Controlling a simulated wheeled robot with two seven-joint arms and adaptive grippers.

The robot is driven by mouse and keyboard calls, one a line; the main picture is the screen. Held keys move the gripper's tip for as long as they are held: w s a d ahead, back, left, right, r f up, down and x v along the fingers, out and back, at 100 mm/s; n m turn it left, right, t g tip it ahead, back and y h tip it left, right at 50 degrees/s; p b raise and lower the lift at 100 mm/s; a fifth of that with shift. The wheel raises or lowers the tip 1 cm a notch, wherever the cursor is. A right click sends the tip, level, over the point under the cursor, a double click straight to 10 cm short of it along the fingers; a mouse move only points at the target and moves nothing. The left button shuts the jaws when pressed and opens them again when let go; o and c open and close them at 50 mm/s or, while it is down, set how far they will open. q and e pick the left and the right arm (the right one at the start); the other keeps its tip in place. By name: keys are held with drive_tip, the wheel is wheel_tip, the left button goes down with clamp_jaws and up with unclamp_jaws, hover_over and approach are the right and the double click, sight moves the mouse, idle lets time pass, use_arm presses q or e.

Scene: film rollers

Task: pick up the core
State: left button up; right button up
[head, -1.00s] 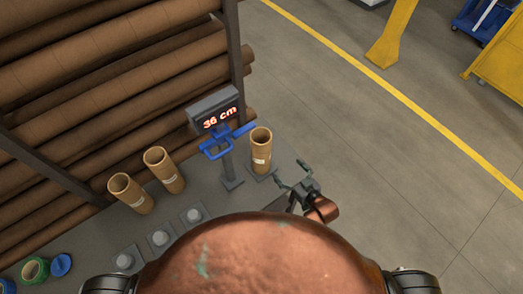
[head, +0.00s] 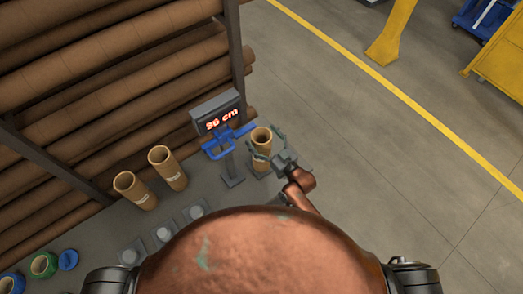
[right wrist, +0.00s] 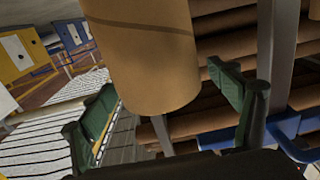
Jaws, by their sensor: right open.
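One brown cardboard core (head: 261,137) stands upright beside the display stand. My right gripper (head: 266,149) is open at this core, with a finger on either side of its upper part in the head view. In the right wrist view, the core (right wrist: 150,55) shows large between the two green fingers (right wrist: 163,106), with a gap visible at each side. The core's far end is out of that picture. Two other cores, (head: 135,188) and (head: 167,168), stand to the left. My left gripper is not in view.
A display (head: 217,114) reading "36 cm" stands with a blue bracket (head: 229,142) just left of the core. Long brown rolls (head: 110,85) fill a rack behind. Several grey pegs and tape rolls (head: 44,265) lie at lower left.

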drive_tip(key=shift+c, duration=0.2)
drive_tip(key=c, duration=1.9)
drive_tip(key=shift+c, duration=1.1)
drive_tip(key=shift+r, duration=0.1)
